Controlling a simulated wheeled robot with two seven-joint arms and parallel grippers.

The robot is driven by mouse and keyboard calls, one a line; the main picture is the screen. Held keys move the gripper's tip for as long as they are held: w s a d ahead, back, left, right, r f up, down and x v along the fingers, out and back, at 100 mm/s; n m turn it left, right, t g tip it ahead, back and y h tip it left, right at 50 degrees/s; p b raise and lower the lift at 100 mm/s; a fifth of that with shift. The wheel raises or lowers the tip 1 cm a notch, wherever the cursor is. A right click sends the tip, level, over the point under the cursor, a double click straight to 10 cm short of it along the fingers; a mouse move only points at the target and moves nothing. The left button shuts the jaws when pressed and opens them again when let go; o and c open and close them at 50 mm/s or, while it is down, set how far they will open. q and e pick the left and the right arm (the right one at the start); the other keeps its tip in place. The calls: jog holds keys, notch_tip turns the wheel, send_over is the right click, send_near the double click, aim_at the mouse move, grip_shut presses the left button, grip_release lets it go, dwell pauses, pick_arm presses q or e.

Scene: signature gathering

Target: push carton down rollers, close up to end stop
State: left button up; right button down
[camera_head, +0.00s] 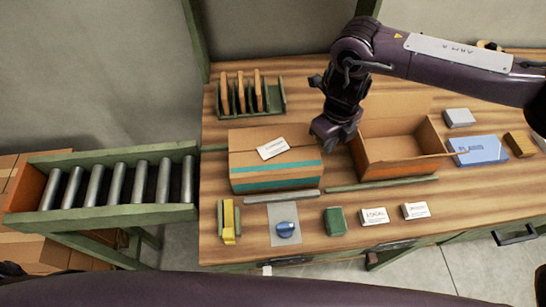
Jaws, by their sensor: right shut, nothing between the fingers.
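A closed brown carton (274,167) with a white label on top and a teal stripe along its near side sits on the left part of the wooden bench. The roller track (122,215), with several grey rollers in a green frame, adjoins the bench's left side. An orange end stop (24,188) closes its far left end, and the rollers are bare. My right gripper (335,134) is shut and empty at the carton's right side; I cannot tell whether it touches. My left gripper is not in view.
An open box (392,160) stands close to the right of my right gripper. A green rack (250,108) is behind the carton. Rails (276,198) lie in front of both boxes. A tape holder, blue knob, green block and small labelled boxes line the front; a blue package (479,151) is right.

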jog(key=shift+f+b, duration=1.35)
jog(key=shift+f, duration=0.4)
